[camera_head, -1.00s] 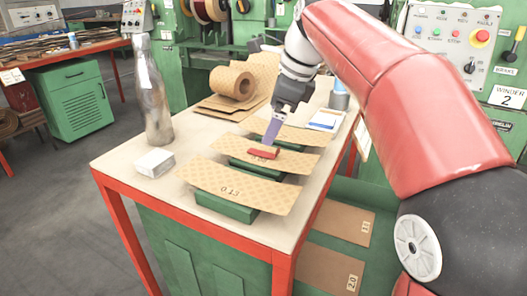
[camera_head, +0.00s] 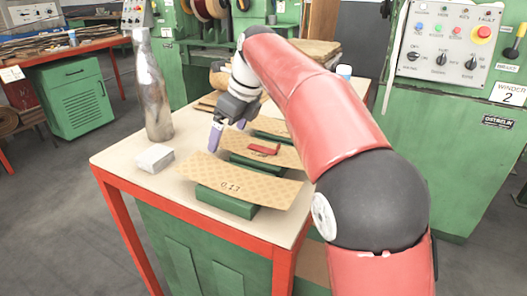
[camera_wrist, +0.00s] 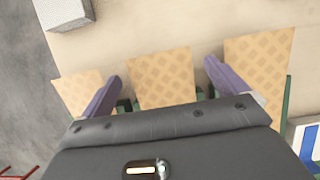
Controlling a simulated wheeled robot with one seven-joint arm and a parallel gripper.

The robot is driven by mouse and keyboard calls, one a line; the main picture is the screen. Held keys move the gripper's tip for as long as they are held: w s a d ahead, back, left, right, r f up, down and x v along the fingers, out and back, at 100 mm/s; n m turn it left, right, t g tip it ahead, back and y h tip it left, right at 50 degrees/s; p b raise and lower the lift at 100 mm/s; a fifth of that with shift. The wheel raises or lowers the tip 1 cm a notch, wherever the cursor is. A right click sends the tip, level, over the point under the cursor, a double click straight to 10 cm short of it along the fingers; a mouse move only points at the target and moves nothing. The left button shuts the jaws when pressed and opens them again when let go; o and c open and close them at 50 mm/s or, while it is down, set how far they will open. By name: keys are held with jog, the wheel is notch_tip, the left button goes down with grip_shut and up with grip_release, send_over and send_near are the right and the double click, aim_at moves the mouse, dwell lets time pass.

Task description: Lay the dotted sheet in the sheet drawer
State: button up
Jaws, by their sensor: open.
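Three tan sheets with a dotted diamond pattern lie across green blocks on the table. The front sheet (camera_head: 243,188) is marked 0.13, the middle sheet (camera_head: 284,156) has a red piece (camera_head: 264,150) on it, and the back sheet (camera_head: 272,125) is partly hidden. My gripper (camera_head: 228,130) is open and empty, over the left ends of the sheets. In the wrist view its purple fingers (camera_wrist: 162,72) are spread on either side of the middle sheet's end (camera_wrist: 162,78).
A silver bottle (camera_head: 152,90) and a small white box (camera_head: 155,158) stand at the table's left. The white box also shows in the wrist view (camera_wrist: 66,12). A tan roll (camera_head: 219,78) lies at the back. The winder panel (camera_head: 455,45) stands at right.

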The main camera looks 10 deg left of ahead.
jog(key=c, duration=1.1)
jog(key=shift+c, duration=0.2)
